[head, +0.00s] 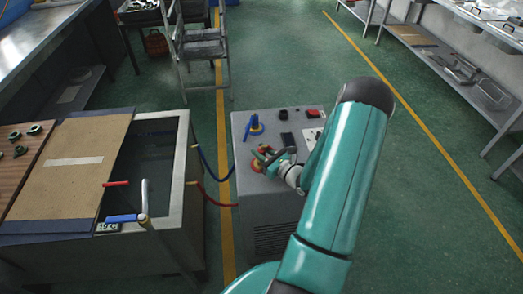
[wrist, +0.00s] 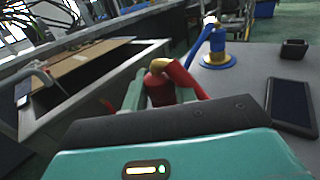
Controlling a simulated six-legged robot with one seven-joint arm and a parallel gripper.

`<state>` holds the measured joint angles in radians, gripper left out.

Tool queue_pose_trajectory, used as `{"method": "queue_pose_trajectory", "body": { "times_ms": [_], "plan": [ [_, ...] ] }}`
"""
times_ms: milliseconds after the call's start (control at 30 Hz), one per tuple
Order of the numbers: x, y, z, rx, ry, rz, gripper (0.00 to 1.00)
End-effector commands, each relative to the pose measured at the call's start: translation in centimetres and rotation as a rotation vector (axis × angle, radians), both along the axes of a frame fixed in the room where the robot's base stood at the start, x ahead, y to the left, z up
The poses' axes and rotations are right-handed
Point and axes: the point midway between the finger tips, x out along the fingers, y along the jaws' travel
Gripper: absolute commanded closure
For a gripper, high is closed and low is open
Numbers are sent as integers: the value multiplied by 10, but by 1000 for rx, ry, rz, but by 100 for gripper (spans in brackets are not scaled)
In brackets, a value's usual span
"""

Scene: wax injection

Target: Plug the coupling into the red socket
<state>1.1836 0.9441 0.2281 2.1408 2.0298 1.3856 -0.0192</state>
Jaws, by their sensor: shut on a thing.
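My gripper (head: 268,158) is over the top of the grey machine, its fingers turned to the left. In the wrist view, my gripper (wrist: 160,92) is shut on the red coupling (wrist: 158,88), with a finger on each side. A red bent pipe (wrist: 184,78) with a brass-coloured end rises beside the coupling. In the head view, a red part (head: 257,166) shows just below the fingers; I cannot tell whether it is the coupling or the red socket. The fingers hide the socket opening, so I cannot tell whether the coupling is in it.
A blue coupling (head: 254,125) stands upright on a brass-ringed base on the machine (head: 285,205). A black block (head: 284,114) and a red button (head: 313,113) are behind. A tank (head: 186,150) with a board (head: 75,185) stands left. Blue and red hoses cross the gap.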

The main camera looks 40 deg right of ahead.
Motion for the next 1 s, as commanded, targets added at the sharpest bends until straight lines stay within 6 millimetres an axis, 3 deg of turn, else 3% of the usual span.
{"method": "queue_pose_trajectory", "body": {
  "times_ms": [533, 567, 667, 1000],
  "plan": [
    [0, 0, -12, 0, 0, 0, 96],
    [0, 0, -12, -1, 0, 0, 68],
    [0, 0, -12, -1, 0, 0, 49],
    [-2, 0, -12, 0, 1, 0, 47]
  ]
}}
